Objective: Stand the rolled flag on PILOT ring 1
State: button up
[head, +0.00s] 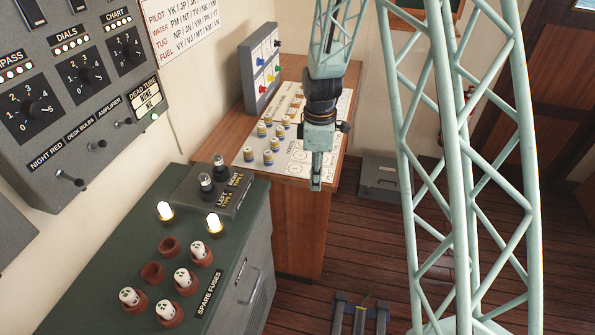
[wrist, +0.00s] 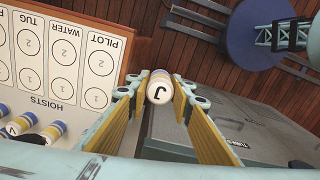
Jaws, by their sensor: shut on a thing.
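My gripper (wrist: 158,92) is shut on a rolled flag (wrist: 159,84), a small cylinder with a white end marked J and a yellow band. In the wrist view the flag sits between the yellow pads, just right of the white hoist board (wrist: 80,22). PILOT ring 1 (wrist: 97,98) is an empty printed circle in the board's column nearest the flag. PILOT ring 2 (wrist: 102,64) is also empty. In the head view my gripper (head: 317,186) points down at the right edge of the board (head: 243,158); the held flag is hard to make out there.
Several rolled flags (head: 268,157) stand on the board's left part. A grey box with coloured knobs (head: 262,70) stands behind. The green fuse cabinet (head: 120,220) is nearer, with a grey raised block (head: 228,205). A grey case (head: 380,178) is on the floor right of the desk.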

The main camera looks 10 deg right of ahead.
jog(key=shift+w, duration=0.15)
jog(key=w+a, duration=0.1)
jog(key=w, duration=0.4)
jog(key=w+a+f, duration=0.1)
jog(key=w, duration=0.8)
jog(key=shift+w+a+f, duration=0.2)
jog(key=shift+w+a, duration=0.1)
jog(key=shift+a, duration=0.1)
jog(key=shift+w, duration=0.1)
jog(key=shift+w, duration=0.2)
jog(key=shift+w+f, duration=0.1)
jog(key=shift+f, duration=1.7)
jog(key=shift+f, duration=0.15)
jog(key=o, duration=0.7)
jog(key=shift+o, duration=0.2)
